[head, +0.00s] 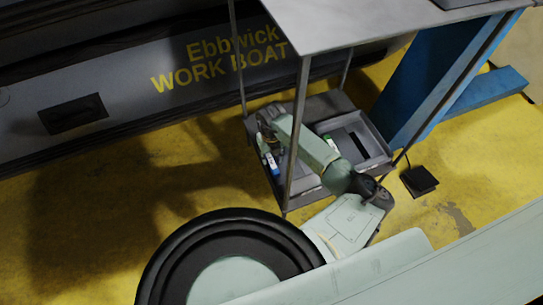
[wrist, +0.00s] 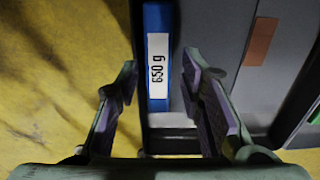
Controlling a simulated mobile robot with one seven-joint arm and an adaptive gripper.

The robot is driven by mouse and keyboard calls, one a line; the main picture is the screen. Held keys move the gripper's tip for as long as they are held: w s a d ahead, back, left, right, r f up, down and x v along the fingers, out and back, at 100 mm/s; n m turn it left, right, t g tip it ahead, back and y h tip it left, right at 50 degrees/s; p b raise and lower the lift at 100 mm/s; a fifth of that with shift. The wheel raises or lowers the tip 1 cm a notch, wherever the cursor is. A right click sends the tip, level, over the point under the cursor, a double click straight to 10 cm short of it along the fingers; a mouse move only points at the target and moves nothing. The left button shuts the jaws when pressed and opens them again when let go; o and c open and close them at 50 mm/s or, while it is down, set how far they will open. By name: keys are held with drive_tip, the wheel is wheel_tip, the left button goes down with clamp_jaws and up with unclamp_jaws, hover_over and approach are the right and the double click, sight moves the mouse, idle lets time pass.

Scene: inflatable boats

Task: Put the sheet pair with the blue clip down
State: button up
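A blue strip with a white "650 g" label (wrist: 157,70), which looks like the blue clip, lies ahead of my gripper (wrist: 163,125) in the wrist view. My gripper is open, with a finger on each side and clear gaps to the blue strip. In the head view a blue and white piece (head: 272,166) shows at the left side of the low grey tray (head: 374,157). My gripper (head: 264,122) is above that side, small and dark. I cannot tell how the sheets lie under the clip.
A green-marked piece (head: 330,143) lies farther right in the tray. A grey tabletop (head: 370,18) on thin posts stands over the tray. A blue frame (head: 425,80) is to the right, with a black pedal (head: 419,180) on the yellow floor. A grey boat (head: 140,85) lies behind.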

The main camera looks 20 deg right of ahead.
drive_tip(key=shift+o, duration=0.3)
wheel_tip(320, 180, up, 13)
drive_tip(key=shift+p, duration=0.35)
drive_tip(key=shift+r, duration=0.1)
idle(0.5)
